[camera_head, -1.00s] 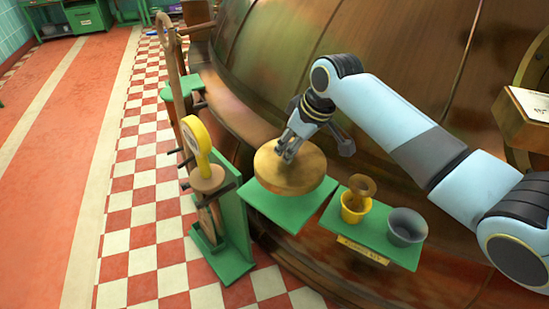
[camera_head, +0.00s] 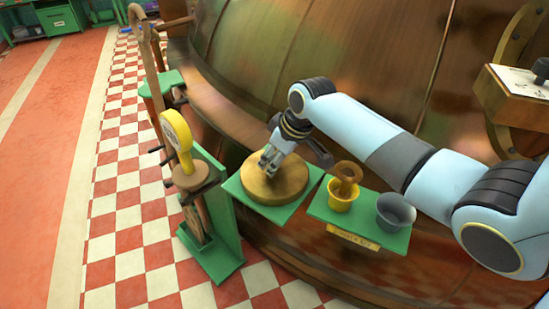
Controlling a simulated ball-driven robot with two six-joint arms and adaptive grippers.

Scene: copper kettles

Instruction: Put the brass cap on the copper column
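The brass cap (camera_head: 285,183), a thick round golden disc, is at the green square shelf (camera_head: 272,215) in front of the big copper kettle. Its underside is hidden, so I cannot tell whether it rests on the shelf or hangs just above it. My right gripper (camera_head: 268,163) comes from the right, its fingers pointing down at the cap's top; it appears shut on the cap, though the grip itself is small and partly hidden. My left gripper is not in view. I cannot pick out a separate copper column.
A second green shelf (camera_head: 318,207) holds a yellow cup (camera_head: 340,198) with a brass piece (camera_head: 346,174) in it and a grey cup (camera_head: 394,213). A green stand with a yellow gauge (camera_head: 177,130) is left. Copper kettle wall (camera_head: 300,45) lies behind.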

